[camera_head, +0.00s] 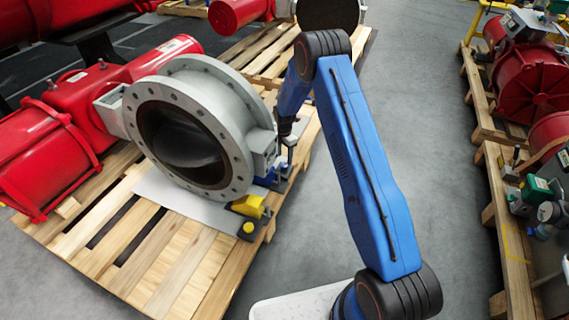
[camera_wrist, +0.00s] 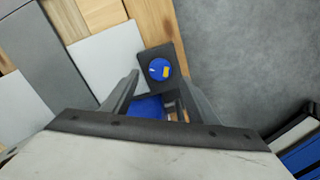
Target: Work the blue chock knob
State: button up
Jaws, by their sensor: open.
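The blue chock knob (camera_wrist: 159,69) is a round blue dial with a small yellow mark, on a dark block (camera_wrist: 151,49) in the wrist view. My gripper (camera_wrist: 160,78) is open, with one finger on each side of the knob's line in that view. The knob appears beyond the fingertips; I cannot tell the exact gap. Part of the blue chock (camera_wrist: 147,107) shows between the fingers. In the head view my gripper (camera_head: 289,148) is at the valve's right side, above blue parts (camera_head: 268,181). The knob is not clear there.
A large grey valve body (camera_head: 235,115) with red actuator (camera_head: 85,100) stands close left of my gripper on a wooden pallet (camera_head: 165,265). A yellow chock (camera_head: 250,206) with a yellow knob (camera_head: 247,228) sits nearer. Grey floor (camera_head: 430,125) is clear to the right.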

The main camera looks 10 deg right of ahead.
aim_at(285, 165)
jog(key=shift+f, duration=2.55)
jog(key=shift+c, duration=0.3)
jog(key=c, duration=1)
